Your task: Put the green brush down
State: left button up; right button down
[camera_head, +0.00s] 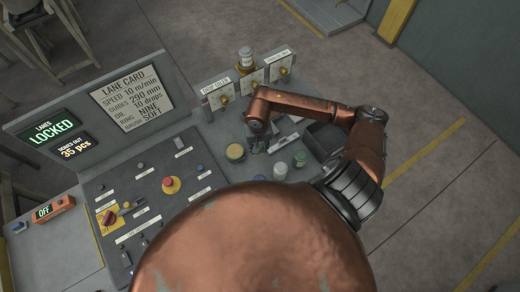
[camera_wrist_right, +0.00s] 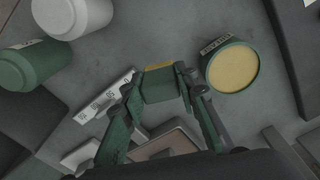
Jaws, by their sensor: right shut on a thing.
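My right gripper (camera_head: 258,142) reaches down over the grey bench beside the control panel. In the right wrist view the gripper (camera_wrist_right: 160,88) is shut on the green brush (camera_wrist_right: 162,88), a dark green block with a yellowish strip at its far edge. The brush is between the two fingertips, over the grey surface. Whether it touches the surface I cannot tell. In the head view the brush is small and mostly hidden by the gripper. My left gripper is not in view.
A round yellow-topped tin (camera_head: 235,152) stands close beside the gripper; it also shows in the wrist view (camera_wrist_right: 233,68). A white jar (camera_head: 280,171) and a green jar (camera_head: 300,158) stand nearby. A dark tray (camera_head: 325,138) lies to the right. Dispenser boxes (camera_head: 252,78) line the back.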

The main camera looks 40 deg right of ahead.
jog(key=shift+w+d+f, duration=0.15)
jog(key=shift+d+f, duration=0.1)
jog(key=shift+f, duration=0.05)
notch_tip(320, 180, down, 2)
jog(key=shift+w+d+f+p, duration=0.1)
jog(key=shift+f+p, duration=0.05)
jog(key=shift+p, duration=0.6)
jog(key=shift+f, duration=0.35)
jog(key=shift+d+f, duration=0.1)
jog(key=shift+f, duration=0.35)
jog(key=c, duration=1.5)
grip_release()
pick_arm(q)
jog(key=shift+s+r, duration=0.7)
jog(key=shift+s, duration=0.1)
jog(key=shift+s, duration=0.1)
